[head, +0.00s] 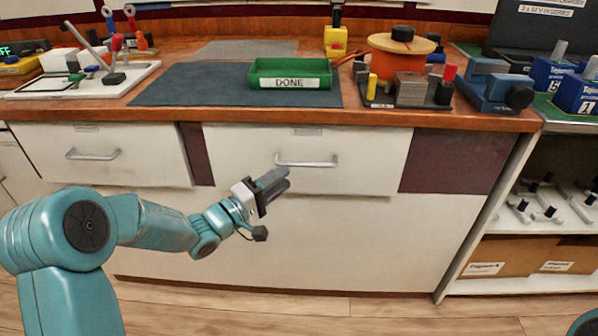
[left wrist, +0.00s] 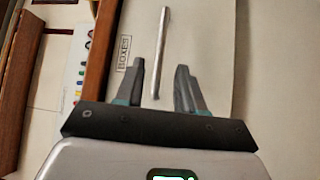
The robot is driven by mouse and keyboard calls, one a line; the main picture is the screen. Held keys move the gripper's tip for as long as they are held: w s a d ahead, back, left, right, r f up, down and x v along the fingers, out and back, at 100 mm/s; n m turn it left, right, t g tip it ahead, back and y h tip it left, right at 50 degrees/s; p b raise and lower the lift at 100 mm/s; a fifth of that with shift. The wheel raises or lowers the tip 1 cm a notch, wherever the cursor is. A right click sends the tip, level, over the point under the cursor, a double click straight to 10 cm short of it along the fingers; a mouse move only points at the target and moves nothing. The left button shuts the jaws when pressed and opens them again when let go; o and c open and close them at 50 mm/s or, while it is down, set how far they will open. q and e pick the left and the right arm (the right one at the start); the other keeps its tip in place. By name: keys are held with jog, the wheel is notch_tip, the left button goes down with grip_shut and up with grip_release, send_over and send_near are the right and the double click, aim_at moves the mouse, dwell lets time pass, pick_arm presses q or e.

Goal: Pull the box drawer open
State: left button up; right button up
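The box drawer (head: 240,150) is the white drawer in the middle of the counter front in the head view, and it looks shut. Its label reads BOXES (left wrist: 124,55) in the left wrist view. Its silver bar handle (head: 318,162) also shows in the left wrist view (left wrist: 163,40), running lengthwise between the fingers. My left gripper (head: 286,178) is open and empty, with its fingertips just below the handle's left end in the head view. I cannot tell whether the fingers reach around the bar or stop short. My right gripper is out of view.
Another white drawer with a bar handle (head: 93,155) lies to the left. On the wooden counter stand a green DONE tray (head: 290,83), a grey mat (head: 190,88) and tools. Open shelves with cardboard boxes (head: 500,256) are at right. The floor in front is clear.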

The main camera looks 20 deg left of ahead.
pick_arm(q)
jog(key=x, duration=0.6)
jog(key=shift+b, duration=0.4)
jog(key=shift+w+d, duration=0.1)
grip_shut()
